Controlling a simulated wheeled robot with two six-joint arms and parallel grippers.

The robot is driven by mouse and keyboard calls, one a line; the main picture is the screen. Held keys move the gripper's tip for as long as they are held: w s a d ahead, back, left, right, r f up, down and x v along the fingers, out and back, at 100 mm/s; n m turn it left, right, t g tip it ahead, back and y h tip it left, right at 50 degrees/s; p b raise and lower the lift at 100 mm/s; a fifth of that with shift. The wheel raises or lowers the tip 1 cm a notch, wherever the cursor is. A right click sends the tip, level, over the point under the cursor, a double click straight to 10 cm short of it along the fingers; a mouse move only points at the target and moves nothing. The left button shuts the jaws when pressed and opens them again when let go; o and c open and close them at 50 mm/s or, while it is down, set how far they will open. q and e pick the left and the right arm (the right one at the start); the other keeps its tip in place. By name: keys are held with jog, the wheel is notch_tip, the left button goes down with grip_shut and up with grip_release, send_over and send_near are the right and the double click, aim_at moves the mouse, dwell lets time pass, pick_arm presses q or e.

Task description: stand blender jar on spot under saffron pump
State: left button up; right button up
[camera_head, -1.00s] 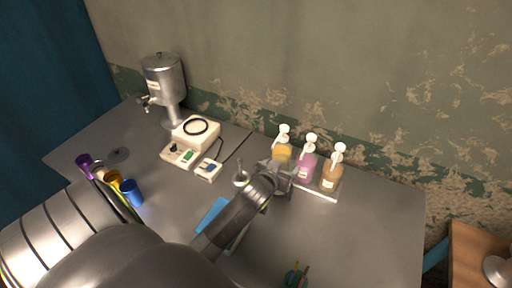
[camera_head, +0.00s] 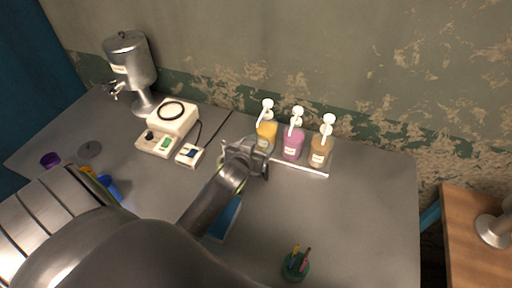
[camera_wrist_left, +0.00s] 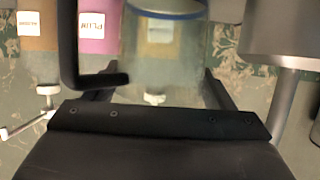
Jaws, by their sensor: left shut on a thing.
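My left gripper (camera_head: 245,160) is shut on the clear blender jar (camera_wrist_left: 165,70), which has a blue rim, in the left wrist view. In the head view the jar is hard to make out against the gripper. The saffron pump (camera_head: 266,134), a yellow bottle with a white head, stands at the left end of the pump row, just beyond the gripper. In the wrist view its label and white nozzle show through the jar. I cannot tell whether the jar touches the table. The spot under the pump is hidden. My right gripper is not in view.
A plum pump (camera_head: 292,146) and a brown pump (camera_head: 320,152) stand right of the saffron one. A blender base (camera_head: 172,120), a steel dispenser (camera_head: 131,65) and cups (camera_head: 108,187) are left. A green pen cup (camera_head: 295,265) stands in front. The table's right side is clear.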

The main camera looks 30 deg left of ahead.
pick_arm(q)
jog(key=shift+s+d, duration=0.1)
jog(key=shift+d, duration=0.05)
jog(key=o, duration=1.2)
jog(key=shift+c, duration=0.2)
jog(key=shift+o, duration=0.6)
jog(key=shift+f, duration=0.1)
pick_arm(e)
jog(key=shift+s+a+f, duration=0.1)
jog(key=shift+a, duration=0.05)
pick_arm(q)
jog(key=shift+r, duration=0.3)
jog(key=shift+s, duration=0.4)
jog(key=b+v, duration=0.1)
jog(key=v, duration=1)
jog(key=shift+b, duration=0.4)
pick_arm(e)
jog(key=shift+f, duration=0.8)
